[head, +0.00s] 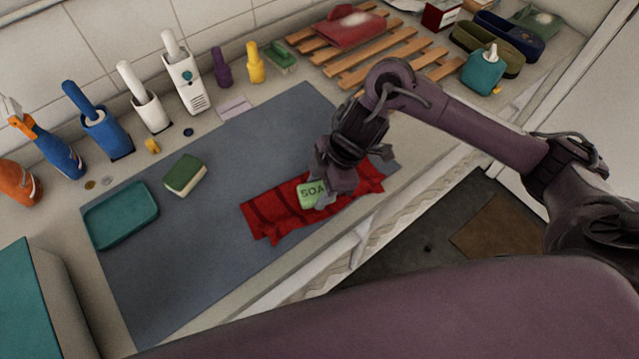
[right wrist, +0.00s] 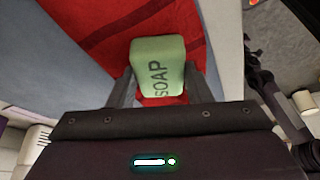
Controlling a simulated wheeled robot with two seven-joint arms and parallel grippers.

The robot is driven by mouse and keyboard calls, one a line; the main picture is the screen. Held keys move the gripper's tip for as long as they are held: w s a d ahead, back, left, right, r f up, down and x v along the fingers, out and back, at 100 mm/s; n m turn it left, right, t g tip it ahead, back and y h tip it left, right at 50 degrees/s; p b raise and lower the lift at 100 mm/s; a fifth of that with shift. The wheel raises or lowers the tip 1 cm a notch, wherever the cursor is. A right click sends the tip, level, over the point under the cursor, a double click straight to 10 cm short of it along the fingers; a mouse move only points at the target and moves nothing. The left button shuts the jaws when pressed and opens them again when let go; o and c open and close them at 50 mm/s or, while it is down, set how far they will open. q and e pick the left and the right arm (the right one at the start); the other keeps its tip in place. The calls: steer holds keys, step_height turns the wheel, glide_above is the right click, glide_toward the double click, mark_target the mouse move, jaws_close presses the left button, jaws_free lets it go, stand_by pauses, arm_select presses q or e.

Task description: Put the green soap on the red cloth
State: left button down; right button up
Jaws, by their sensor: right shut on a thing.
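The green soap (head: 308,193) is a pale green block with dark lettering. It is held between the two fingers of my right gripper (head: 324,192), which is shut on it. The red cloth (head: 275,215) lies flat on the grey-blue mat, and the soap is over it in both views. The soap also shows in the right wrist view (right wrist: 157,62), with the red cloth (right wrist: 105,18) behind it. I cannot tell whether the soap touches the cloth. The gripper hides part of the cloth. My left gripper is not in view.
A teal tray (head: 121,214) and a green-topped sponge (head: 185,175) are on the left of the mat (head: 200,260). Several bottles and brushes stand along the tiled wall. A wooden rack (head: 385,55) and a teal dispenser (head: 483,72) are farther back. The mat's middle is clear.

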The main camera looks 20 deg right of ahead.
steer(key=shift+f, duration=0.15)
steer(key=shift+c, duration=0.5)
steer(key=o, duration=1.2)
steer(key=shift+c, duration=0.2)
steer(key=p+v, duration=0.2)
steer(key=v, duration=1.1)
steer(key=shift+a, duration=0.2)
